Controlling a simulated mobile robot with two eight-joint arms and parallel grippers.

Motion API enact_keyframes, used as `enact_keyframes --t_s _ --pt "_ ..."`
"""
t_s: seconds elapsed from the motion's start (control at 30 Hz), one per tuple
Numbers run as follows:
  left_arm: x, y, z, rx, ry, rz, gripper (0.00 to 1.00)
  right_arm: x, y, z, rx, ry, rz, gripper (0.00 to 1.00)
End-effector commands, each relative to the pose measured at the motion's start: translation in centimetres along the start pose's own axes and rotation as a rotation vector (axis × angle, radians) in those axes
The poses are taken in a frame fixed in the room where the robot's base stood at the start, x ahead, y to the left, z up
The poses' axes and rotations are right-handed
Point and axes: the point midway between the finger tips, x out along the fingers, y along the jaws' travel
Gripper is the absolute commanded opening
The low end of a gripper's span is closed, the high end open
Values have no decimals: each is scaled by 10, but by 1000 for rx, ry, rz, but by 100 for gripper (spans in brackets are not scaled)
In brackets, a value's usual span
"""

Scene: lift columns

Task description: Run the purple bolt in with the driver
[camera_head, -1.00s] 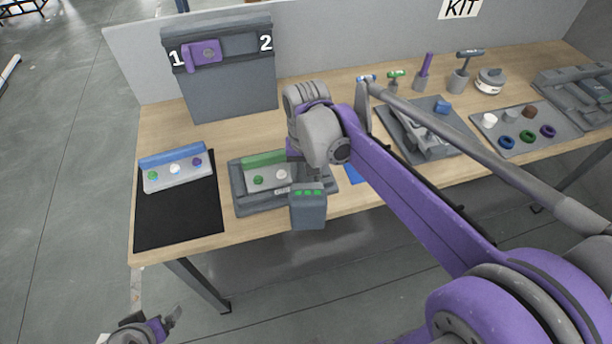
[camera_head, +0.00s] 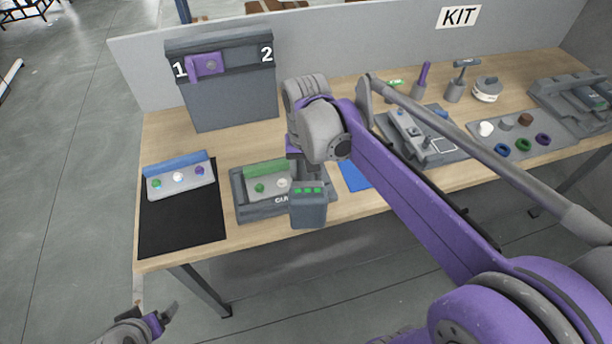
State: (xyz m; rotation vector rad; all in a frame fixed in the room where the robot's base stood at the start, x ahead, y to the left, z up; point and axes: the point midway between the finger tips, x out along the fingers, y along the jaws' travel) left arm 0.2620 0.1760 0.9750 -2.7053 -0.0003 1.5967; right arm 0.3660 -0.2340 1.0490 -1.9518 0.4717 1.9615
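My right arm reaches in from the right, and its wrist hangs over the grey fixture (camera_head: 245,209) at the front of the table. Under the wrist is the driver (camera_head: 309,205), a dark grey body with several green lights, held by my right gripper (camera_head: 295,153), whose fingers are mostly hidden. In the fixture a plate with a green edge shows a green bolt (camera_head: 259,188) and a white bolt (camera_head: 282,183). No purple bolt shows there; the driver and wrist cover the plate's right end. My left gripper (camera_head: 163,318) is low at the left, off the table; its opening is unclear.
A plate with a blue edge (camera_head: 180,160) bearing green, white and purple bolts lies on a black mat (camera_head: 180,228). A grey box (camera_head: 232,100) marked 1 and 2 has a purple handle at 1. Trays, rings and tools stand at the right.

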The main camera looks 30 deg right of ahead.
Motion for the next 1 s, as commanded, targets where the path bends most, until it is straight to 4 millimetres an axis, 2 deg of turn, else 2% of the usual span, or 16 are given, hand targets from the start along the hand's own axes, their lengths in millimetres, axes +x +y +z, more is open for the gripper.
enact_keyframes --t_s 0.1,0.47,1.0 --pt "-3 0 -4 0 4 0 95 -6 0 -1 0 2 -1 0" --pt "-3 0 -5 0 5 0 95 -7 0 0 0 1 0 0" --pt "-21 0 -32 0 35 0 95 -47 0 -1 0 3 -1 0"
